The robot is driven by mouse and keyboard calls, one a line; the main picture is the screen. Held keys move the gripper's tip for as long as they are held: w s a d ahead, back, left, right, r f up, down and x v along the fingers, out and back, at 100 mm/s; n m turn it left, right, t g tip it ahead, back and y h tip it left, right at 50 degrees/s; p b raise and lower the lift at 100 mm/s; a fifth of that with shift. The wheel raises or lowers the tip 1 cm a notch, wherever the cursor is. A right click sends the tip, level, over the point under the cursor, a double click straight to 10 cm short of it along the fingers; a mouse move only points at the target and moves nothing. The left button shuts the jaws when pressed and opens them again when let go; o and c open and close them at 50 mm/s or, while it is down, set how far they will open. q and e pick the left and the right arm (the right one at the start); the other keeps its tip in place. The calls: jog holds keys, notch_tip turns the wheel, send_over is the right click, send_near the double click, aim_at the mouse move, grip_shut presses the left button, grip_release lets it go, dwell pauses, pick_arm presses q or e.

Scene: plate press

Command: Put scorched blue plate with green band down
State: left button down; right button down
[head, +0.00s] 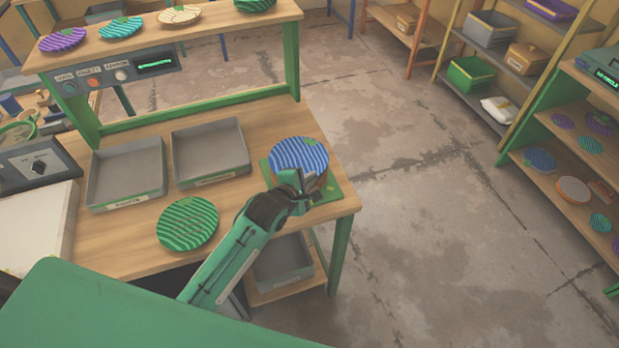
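A blue striped plate (297,152) with a small green mark is over a green square mat (334,192) at the table's right end. A brown side shows beneath the plate; I cannot tell whether the plate rests on it. My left gripper (303,180) is at the plate's near edge and appears shut on it, though the fingertips are partly hidden. The plate looks about level. My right gripper is not in view.
Two grey trays (127,203) stand left on the wooden table (128,238), with a green striped plate (187,223) in front. Several plates sit on the upper shelf (218,22). More plates lie on the right rack (566,148). Open floor lies right of the table.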

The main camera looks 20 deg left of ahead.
pick_arm(q)
jog(key=shift+f, duration=0.35)
jog(key=c, duration=1.9)
grip_release()
jog(key=shift+s+f, duration=0.1)
jog(key=shift+c, duration=0.2)
jog(key=shift+f, duration=0.1)
jog(key=shift+r, duration=0.6)
jog(key=b+v, duration=0.2)
jog(key=v, duration=1)
